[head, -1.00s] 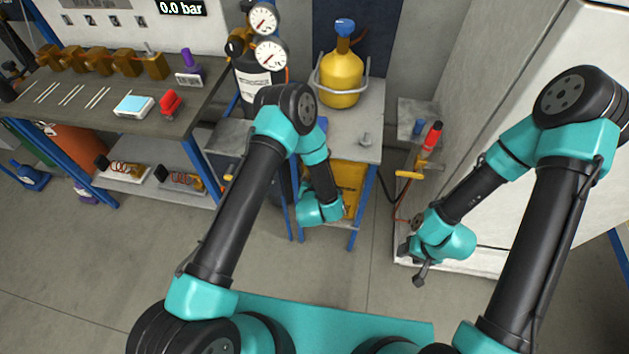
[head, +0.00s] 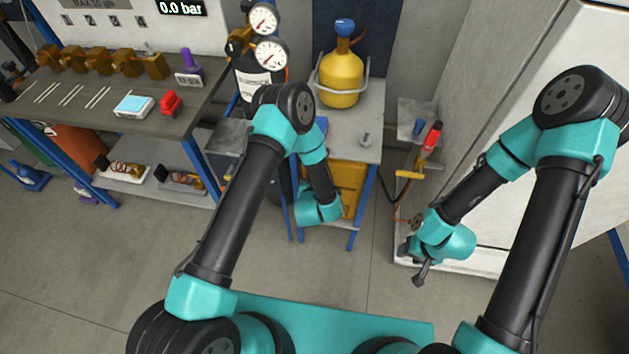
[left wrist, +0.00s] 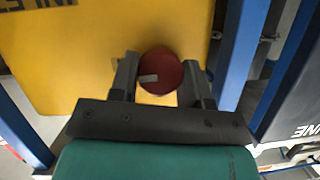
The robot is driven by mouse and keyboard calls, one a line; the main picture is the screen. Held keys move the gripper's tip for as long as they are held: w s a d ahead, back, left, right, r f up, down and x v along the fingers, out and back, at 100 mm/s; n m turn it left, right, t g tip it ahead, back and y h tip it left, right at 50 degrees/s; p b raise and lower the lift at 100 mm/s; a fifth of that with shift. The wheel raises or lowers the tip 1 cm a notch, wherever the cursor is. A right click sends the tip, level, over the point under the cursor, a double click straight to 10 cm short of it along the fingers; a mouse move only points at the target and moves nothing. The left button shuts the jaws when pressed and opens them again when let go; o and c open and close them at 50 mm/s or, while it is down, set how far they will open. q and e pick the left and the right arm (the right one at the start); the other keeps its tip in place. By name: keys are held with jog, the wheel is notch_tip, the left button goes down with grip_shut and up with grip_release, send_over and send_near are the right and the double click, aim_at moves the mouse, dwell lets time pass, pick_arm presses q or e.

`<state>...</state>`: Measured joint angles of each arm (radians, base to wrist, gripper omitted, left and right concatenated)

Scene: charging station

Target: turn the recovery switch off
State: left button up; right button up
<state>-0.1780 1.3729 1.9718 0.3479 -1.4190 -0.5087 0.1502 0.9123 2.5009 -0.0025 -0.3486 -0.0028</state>
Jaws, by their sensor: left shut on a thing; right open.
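A round red knob (left wrist: 161,72) with a small pale mark on it sits on the face of a yellow unit (left wrist: 80,50), which looks like the recovery machine. In the left wrist view, my left gripper (left wrist: 159,84) has one finger on each side of the knob and is shut on it. In the head view, the yellow unit (head: 347,178) shows under the small bench, and my left arm hides the knob and left fingers. My right gripper (head: 411,262) is open and empty, low in front of the white cabinet.
The small bench (head: 370,115) has blue legs close to my left wrist and carries a yellow cylinder (head: 341,78). A red-and-yellow torch-like tool (head: 431,139) hangs by the white cabinet (head: 520,80). The left workbench (head: 60,105) holds several brass parts. Open floor lies in front.

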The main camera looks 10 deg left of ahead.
pick_arm(q)
jog(key=n+h, duration=0.2)
jog(key=n, duration=0.1)
jog(key=shift+a, duration=0.15)
jog(key=n+h, duration=0.2)
jog(key=n, duration=0.1)
jog(key=n+t+h, duration=0.1)
jog(key=n+h, duration=0.1)
jog(key=n, duration=0.1)
jog(key=shift+a+f, duration=0.1)
jog(key=shift+f, duration=0.05)
jog(key=shift+n+t+h, duration=0.4)
jog(key=shift+n+h, duration=0.3)
jog(key=shift+n, duration=1)
jog(key=o, duration=0.9)
jog(key=shift+o, duration=0.2)
